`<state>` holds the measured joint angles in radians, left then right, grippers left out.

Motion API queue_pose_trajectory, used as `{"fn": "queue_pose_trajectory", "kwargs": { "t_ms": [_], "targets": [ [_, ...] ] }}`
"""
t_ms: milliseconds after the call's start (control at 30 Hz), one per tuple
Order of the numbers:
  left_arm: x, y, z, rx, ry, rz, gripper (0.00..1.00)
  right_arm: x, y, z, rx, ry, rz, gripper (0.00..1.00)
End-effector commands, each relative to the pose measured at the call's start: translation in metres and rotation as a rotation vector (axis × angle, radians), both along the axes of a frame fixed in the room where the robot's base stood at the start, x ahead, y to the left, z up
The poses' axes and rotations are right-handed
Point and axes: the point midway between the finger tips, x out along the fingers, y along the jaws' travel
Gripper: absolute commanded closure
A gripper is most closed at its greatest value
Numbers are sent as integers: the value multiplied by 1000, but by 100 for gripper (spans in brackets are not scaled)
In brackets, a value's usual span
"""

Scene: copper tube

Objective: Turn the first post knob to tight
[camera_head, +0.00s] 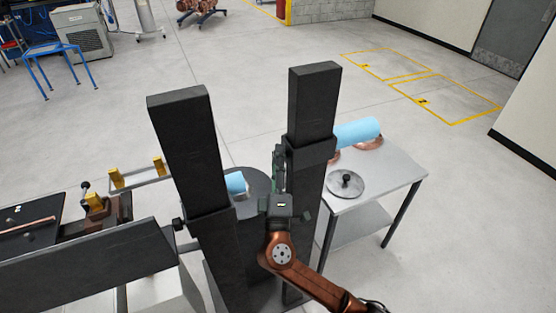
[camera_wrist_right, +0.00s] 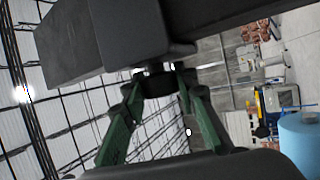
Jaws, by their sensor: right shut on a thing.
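Two dark square posts stand upright in the head view, a left post (camera_head: 187,150) and a right post (camera_head: 311,110), each with a thicker collar partway up. My right gripper (camera_head: 280,158) is at the left side of the right post's collar (camera_head: 312,150). In the right wrist view its green fingers (camera_wrist_right: 158,88) are closed around a short black knob (camera_wrist_right: 157,79) on the dark collar (camera_wrist_right: 140,30). That knob is hidden in the head view. Another small black knob (camera_head: 178,224) sticks out from the left post's collar. My left gripper is not in view.
A blue roll (camera_head: 357,132) and a round metal disc with a black knob (camera_head: 345,184) are on a grey table (camera_head: 405,170) at right. A dark drum top (camera_head: 255,185) with a blue piece (camera_head: 235,183) lies between the posts. A bench with a copper tube (camera_head: 25,228) is at left.

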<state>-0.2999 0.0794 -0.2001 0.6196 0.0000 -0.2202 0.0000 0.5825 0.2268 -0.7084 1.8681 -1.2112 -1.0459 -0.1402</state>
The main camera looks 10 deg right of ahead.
Motion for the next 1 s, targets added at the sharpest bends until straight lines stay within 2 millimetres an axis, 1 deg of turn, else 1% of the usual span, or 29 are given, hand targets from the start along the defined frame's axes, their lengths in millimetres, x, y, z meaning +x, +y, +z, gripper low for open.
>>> {"fn": "queue_pose_trajectory", "kwargs": {
  "t_ms": [33,267,300,567,867,1000],
  "targets": [
    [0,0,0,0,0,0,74,0,0,3,2,-5,0,97],
    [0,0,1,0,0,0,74,0,0,4,2,-6,0,97],
    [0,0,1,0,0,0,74,0,0,4,1,-6,1,72],
    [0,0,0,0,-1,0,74,0,0,3,1,-4,0,55],
    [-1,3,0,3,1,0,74,-2,0,1,1,-2,0,55],
    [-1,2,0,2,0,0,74,-13,2,-6,1,0,2,55]
  ]
}}
